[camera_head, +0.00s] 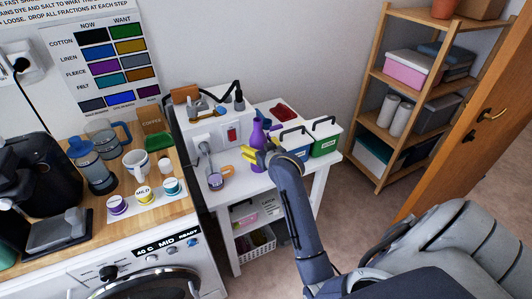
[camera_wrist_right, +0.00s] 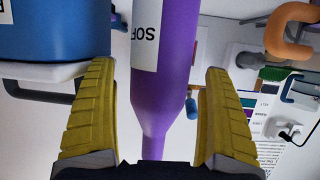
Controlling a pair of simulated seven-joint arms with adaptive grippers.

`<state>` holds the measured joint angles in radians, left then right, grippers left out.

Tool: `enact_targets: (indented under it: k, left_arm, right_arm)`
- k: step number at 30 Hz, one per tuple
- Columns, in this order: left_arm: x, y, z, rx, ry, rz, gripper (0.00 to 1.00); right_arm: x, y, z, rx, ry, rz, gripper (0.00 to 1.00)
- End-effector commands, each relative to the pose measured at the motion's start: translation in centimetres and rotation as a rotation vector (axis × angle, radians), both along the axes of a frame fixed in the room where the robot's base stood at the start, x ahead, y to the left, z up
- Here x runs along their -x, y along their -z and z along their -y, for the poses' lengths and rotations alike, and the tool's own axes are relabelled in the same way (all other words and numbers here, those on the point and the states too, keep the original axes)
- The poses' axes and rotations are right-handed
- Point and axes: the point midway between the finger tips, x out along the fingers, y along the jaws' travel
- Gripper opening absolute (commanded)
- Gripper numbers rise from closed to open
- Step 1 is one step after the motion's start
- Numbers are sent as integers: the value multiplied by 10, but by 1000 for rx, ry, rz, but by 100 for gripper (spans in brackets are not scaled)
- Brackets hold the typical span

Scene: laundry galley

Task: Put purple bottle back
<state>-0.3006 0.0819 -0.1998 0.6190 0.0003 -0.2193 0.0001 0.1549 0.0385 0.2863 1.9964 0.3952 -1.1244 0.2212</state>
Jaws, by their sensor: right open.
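The purple bottle (camera_head: 257,134) stands upright on the small white table (camera_head: 231,191), beside the blue bin (camera_head: 294,143). In the right wrist view the bottle (camera_wrist_right: 164,75) shows a white label reading "SOF", cut off and turned. My right gripper (camera_head: 254,152), with yellow fingers, is at the bottle. In its wrist view the fingers (camera_wrist_right: 155,72) are open on either side of the bottle, with a gap at both sides. My left gripper is not in view.
A green bin (camera_head: 325,136) stands right of the blue one. The wooden counter (camera_head: 100,219) holds several cups. A wooden shelf (camera_head: 367,132) stands at the right.

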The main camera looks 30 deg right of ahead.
Motion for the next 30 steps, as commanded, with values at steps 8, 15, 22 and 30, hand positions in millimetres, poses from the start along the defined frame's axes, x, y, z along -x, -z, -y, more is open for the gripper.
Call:
enact_targets:
  k: [8, 15, 22, 30]
  left_arm:
    - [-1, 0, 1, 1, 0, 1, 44]
    - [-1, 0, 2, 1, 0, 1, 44]
    - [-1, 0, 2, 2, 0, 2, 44]
    - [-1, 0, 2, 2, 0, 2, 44]
  right_arm:
    - [46, -18, -10, 1, 0, 1, 84]
    - [77, -31, -16, 0, 0, 2, 84]
    - [92, -37, -19, 1, 1, 1, 84]
    - [95, -38, -20, 1, 1, 1, 84]
